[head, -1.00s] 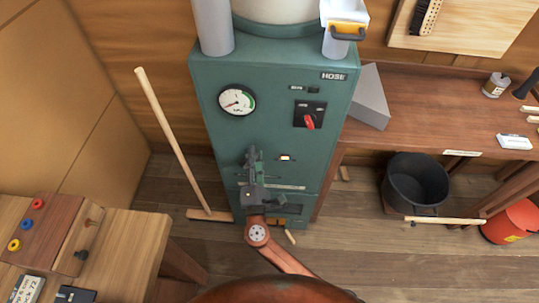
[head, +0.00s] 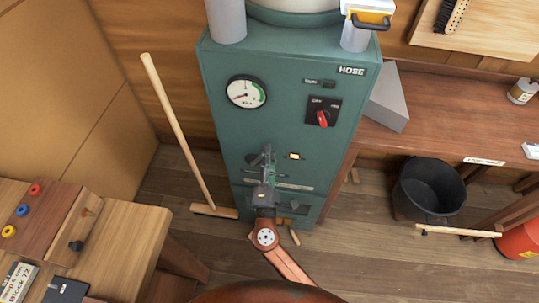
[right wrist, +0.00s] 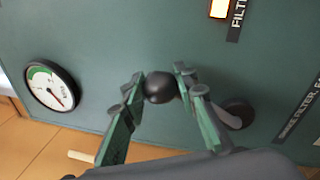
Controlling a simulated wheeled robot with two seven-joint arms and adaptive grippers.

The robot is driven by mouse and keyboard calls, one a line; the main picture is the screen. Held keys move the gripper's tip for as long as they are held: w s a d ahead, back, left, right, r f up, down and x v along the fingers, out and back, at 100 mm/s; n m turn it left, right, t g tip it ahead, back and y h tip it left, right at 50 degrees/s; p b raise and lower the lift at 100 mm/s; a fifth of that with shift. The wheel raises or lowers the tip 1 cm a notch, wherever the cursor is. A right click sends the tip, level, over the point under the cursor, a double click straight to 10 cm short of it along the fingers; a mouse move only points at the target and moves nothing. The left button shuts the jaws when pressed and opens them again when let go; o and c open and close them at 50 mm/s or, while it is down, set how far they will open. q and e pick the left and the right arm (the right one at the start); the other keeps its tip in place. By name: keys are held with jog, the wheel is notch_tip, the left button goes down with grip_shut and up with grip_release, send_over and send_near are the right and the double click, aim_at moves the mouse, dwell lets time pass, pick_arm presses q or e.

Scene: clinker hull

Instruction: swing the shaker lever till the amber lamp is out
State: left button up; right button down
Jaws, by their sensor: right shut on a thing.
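The green filter cabinet (head: 290,110) stands ahead of me. The amber lamp (head: 295,156) on its front is lit; it also glows at the top of the right wrist view (right wrist: 218,8). The shaker lever's black ball knob (right wrist: 160,88) lies between the fingers of my right gripper (right wrist: 158,82), which is shut on it. In the head view my right gripper (head: 263,160) is just left of and below the lamp, and hides the lever. My left gripper is not in view.
A round gauge (head: 246,92) and a red rotary switch (head: 322,118) are on the cabinet front. A broom (head: 180,135) leans to its left. A wooden bench (head: 130,240) is at lower left. A black bucket (head: 430,190) stands under the right worktop (head: 440,130).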

jog(key=shift+f, duration=0.4)
jog(key=c, duration=1.9)
grip_release()
jog(key=shift+c, duration=0.2)
jog(key=o, duration=0.3)
jog(key=shift+o, duration=0.6)
jog(key=shift+r, duration=0.2)
jog(key=s+f, duration=0.2)
jog(key=s, duration=1)
jog(key=shift+a, duration=0.15)
